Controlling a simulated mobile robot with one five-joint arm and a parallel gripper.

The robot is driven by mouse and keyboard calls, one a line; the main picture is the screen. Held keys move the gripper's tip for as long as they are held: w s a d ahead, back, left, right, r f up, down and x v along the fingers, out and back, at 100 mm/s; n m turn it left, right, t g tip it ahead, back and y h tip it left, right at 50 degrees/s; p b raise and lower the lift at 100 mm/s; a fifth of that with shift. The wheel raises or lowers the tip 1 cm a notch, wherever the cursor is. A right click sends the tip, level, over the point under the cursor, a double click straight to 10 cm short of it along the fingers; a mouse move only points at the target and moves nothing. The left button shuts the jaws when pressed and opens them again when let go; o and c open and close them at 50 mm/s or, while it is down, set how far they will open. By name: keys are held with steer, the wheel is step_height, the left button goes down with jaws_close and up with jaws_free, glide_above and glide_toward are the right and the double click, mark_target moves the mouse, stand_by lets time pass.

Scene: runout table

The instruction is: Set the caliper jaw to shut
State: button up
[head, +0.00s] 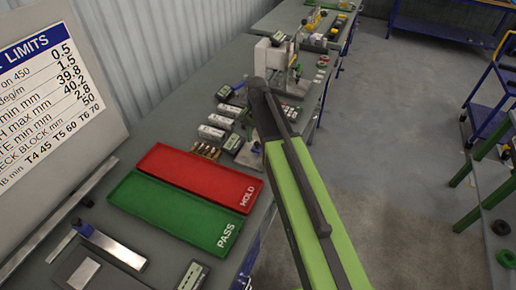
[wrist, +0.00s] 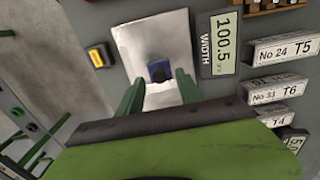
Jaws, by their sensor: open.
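A pale metal plate (wrist: 150,40) lies on the bench in the wrist view, with a small blue block (wrist: 160,70) at its near part. I take this to be the caliper and its jaw. A readout (wrist: 223,42) marked WIDTH beside it shows 100.5. My gripper (wrist: 158,84) is open, with its green fingers on either side of the blue block. I cannot tell whether they touch it. In the head view the plate (head: 249,154) and readout (head: 232,143) show beside my arm, which hides part of that area.
Labelled blocks (wrist: 283,49) stand right of the readout, and an orange button (wrist: 97,56) is left of the plate. A red HOLD tray (head: 200,172) and green PASS tray (head: 165,210) lie nearer on the bench. Open floor (head: 400,130) is to the right.

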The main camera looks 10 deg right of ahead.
steer(key=shift+f, duration=0.25)
steer(key=shift+c, duration=0.3)
jaws_close()
steer(key=shift+s, duration=0.1)
stand_by(0.9)
